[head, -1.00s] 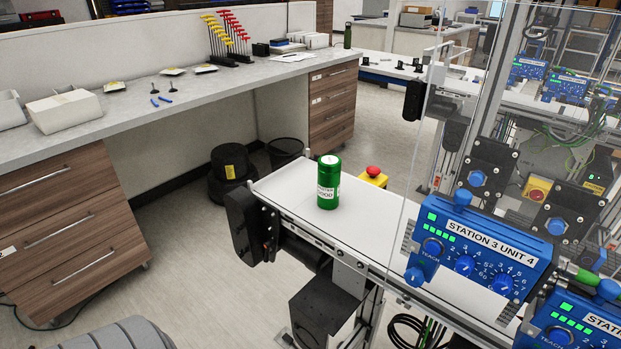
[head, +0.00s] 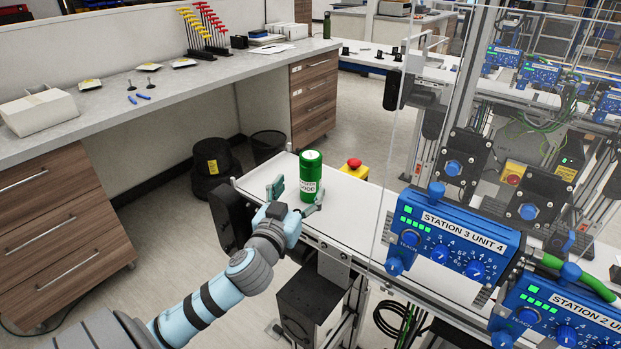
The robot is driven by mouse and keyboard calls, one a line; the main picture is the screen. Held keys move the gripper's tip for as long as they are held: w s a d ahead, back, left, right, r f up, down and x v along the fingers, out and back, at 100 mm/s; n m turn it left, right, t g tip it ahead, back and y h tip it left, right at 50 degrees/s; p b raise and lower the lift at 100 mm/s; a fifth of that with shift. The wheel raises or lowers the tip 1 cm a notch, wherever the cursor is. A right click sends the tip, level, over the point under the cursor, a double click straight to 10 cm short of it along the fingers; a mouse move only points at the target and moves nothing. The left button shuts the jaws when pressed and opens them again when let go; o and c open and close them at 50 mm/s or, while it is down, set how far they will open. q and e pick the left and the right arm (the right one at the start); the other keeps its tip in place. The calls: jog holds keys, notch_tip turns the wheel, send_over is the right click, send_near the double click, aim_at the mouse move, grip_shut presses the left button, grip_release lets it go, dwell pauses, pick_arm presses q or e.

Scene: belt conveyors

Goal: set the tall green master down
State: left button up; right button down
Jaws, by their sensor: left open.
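The tall green master (head: 311,172) is a green cylinder with a white label. It stands upright on the white belt (head: 353,208) near the conveyor's left end. My left gripper (head: 297,195) comes in from the lower left and is open. Its fingers are spread at the near left side of the cylinder, one finger to its left and the other in front of its lower right side. I cannot tell whether a finger touches it. My right gripper is not in view.
Blue control units (head: 449,236) and a clear panel line the right side. A grey workbench (head: 160,95) with drawers is at the left. The belt right of the cylinder is clear.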

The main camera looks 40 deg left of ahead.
aim_at(307, 176)
pick_arm(q)
jog(key=x, duration=0.6)
jog(key=p+x, duration=0.1)
jog(key=x, duration=0.2)
jog(key=shift+a+f, duration=0.2)
jog(key=shift+a, duration=0.1)
jog(key=shift+w+f, duration=0.1)
jog(key=shift+w, duration=0.15)
jog(key=shift+s, duration=0.1)
grip_shut()
